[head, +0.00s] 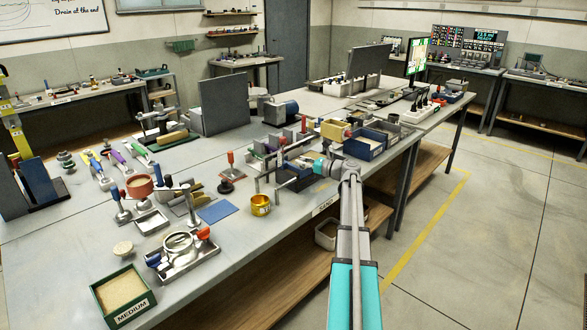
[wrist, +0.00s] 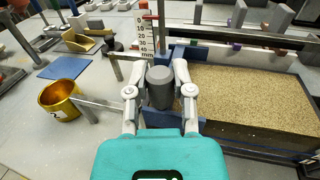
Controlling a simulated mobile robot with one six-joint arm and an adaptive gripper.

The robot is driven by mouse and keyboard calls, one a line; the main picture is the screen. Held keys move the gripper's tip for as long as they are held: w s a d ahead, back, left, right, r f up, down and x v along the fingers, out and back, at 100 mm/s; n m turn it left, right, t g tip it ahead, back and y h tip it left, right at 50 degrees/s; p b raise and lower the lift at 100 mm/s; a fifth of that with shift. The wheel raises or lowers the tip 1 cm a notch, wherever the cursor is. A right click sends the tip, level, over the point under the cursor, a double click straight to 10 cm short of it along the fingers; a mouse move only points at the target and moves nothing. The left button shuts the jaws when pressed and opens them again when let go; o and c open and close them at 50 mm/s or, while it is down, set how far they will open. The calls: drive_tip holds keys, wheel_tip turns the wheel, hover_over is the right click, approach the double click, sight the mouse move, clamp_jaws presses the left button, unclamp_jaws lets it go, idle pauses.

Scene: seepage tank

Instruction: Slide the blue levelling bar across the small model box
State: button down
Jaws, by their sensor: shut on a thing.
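In the wrist view my gripper (wrist: 160,90) is shut on a dark grey cylindrical grip (wrist: 160,74). A blue bar or plate (wrist: 183,122) shows just below and right of the fingers, at the left end of the small model box (wrist: 262,140); it appears to be the levelling bar under the grip, but the join is hidden. The box lies to the right, full of tan sand (wrist: 250,95), with dark walls. In the head view my gripper (head: 305,164) is low over the bench beside the box, which is mostly hidden.
A white millimetre scale (wrist: 146,36) stands behind the gripper. A gold cup (wrist: 62,100) and a blue mat (wrist: 65,68) lie to the left, with metal bars (wrist: 110,104) between. In the head view a green sand tray marked MEDIUM (head: 124,296) sits at the front left.

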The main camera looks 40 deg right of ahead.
drive_tip(key=w+d, duration=0.2)
drive_tip(key=d, duration=1.7)
drive_tip(key=shift+w, duration=0.35)
drive_tip(key=shift+d, duration=0.15)
drive_tip(key=shift+c, duration=2.4)
unclamp_jaws()
drive_tip(key=shift+s, duration=0.1)
drive_tip(key=v, duration=1.1)
drive_tip(key=shift+s+d, duration=0.15)
drive_tip(key=shift+s, duration=0.25)
drive_tip(key=shift+s, duration=0.1)
